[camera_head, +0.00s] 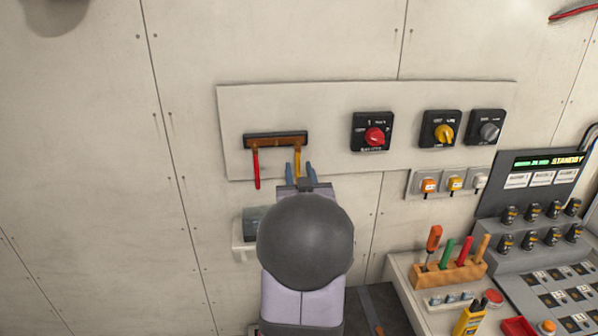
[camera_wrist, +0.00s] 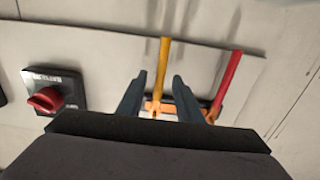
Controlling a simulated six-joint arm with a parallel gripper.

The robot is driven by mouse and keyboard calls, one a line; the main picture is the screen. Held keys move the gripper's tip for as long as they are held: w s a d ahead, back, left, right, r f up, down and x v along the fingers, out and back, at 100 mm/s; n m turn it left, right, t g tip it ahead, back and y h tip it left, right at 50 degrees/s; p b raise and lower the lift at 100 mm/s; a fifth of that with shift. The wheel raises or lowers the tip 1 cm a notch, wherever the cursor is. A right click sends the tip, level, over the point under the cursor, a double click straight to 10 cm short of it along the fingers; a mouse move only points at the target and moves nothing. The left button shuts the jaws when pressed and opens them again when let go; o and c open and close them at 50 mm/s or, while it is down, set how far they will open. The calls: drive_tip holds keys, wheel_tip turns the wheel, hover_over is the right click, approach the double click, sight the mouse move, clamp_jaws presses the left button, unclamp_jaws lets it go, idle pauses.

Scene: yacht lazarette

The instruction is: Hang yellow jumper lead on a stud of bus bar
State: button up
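The bus bar (camera_head: 276,140), a dark bar with a copper-brown strip, is on the wall panel. The yellow jumper lead (camera_head: 297,161) hangs down from its right part; it also shows in the wrist view (camera_wrist: 163,72). A red lead (camera_head: 256,168) hangs from the bar's left end and is at the right in the wrist view (camera_wrist: 228,84). My gripper (camera_head: 300,170) is below the bar's right end. Its two blue-grey fingers are apart, one on each side of the yellow lead, with gaps beside it in the wrist view (camera_wrist: 160,78). My gripper body hides part of the bar there.
A red rotary switch (camera_head: 373,133), a yellow one (camera_head: 441,130) and a grey one (camera_head: 487,128) are right of the bar. A tool rack (camera_head: 450,274) and a control console (camera_head: 530,200) stand at lower right. The wall left of the panel is clear.

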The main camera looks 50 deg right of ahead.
drive_tip(key=b+v, duration=0.3)
drive_tip(key=v, duration=0.4)
drive_tip(key=shift+s, duration=0.15)
idle(0.4)
drive_tip(key=shift+a, duration=0.1)
drive_tip(key=s+f+g+y, duration=0.2)
drive_tip(key=s+f+g, duration=0.1)
drive_tip(key=f, duration=0.4)
drive_tip(key=s+f+g+y, duration=0.2)
drive_tip(key=s+f+g, duration=0.15)
drive_tip(key=f, duration=0.35)
drive_tip(key=s+a+f+m+g+y, duration=0.2)
drive_tip(key=s+a+f+g+y, duration=0.2)
drive_tip(key=s+a+f, duration=0.35)
drive_tip(key=w+a+f+n+y, duration=0.1)
drive_tip(key=w+a+n, duration=0.1)
drive_tip(key=a, duration=0.9)
drive_tip(key=w+a+f+n+g+y, duration=0.1)
drive_tip(key=a+n, duration=0.4)
drive_tip(key=a, duration=0.6)
drive_tip(key=w+a+f+n+g+y, duration=0.1)
drive_tip(key=w+a+f+n+y, duration=0.1)
drive_tip(key=a, duration=0.9)
drive_tip(key=shift+w+a+f+n+y, duration=0.35)
drive_tip(key=shift+f+n+y, duration=0.15)
drive_tip(key=shift+n, duration=0.6)
